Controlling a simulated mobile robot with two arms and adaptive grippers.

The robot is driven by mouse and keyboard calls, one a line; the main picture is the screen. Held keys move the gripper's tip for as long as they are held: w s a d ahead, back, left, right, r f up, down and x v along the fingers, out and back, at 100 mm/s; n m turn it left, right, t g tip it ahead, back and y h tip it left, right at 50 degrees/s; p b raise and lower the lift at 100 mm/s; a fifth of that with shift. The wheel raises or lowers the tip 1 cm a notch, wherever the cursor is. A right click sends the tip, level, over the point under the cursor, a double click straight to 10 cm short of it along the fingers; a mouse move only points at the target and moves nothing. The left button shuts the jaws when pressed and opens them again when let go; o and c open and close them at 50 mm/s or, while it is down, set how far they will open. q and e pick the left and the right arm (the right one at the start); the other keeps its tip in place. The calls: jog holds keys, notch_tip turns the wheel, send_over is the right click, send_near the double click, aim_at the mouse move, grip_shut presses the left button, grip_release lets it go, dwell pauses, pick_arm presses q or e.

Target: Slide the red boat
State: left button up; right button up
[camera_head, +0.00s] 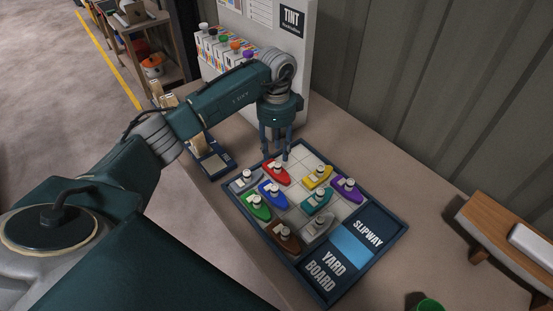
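The red boat (275,174), with a pale round knob, sits in the upper left of the grid on the dark blue yard board (345,274). My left gripper (275,155) points down over the board's far corner, just behind the red boat. Its fingers look apart, with nothing visible between them; whether they touch the boat's knob is too small to tell. A grey boat (245,182) and a blue boat (270,196) lie next to the red one. My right gripper is out of view.
Green (257,210), yellow (317,178), purple (347,190), teal (315,204), brown (285,240) and another grey boat (318,227) share the board. Bare cells lie near the far corner and middle. A light blue slipway strip (351,243) lies at the near right. A tint rack (228,48) stands behind.

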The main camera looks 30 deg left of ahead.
aim_at(276, 162)
pick_arm(q)
notch_tip(276, 162, up, 6)
jog(key=shift+f, duration=0.1)
dwell(0.6)
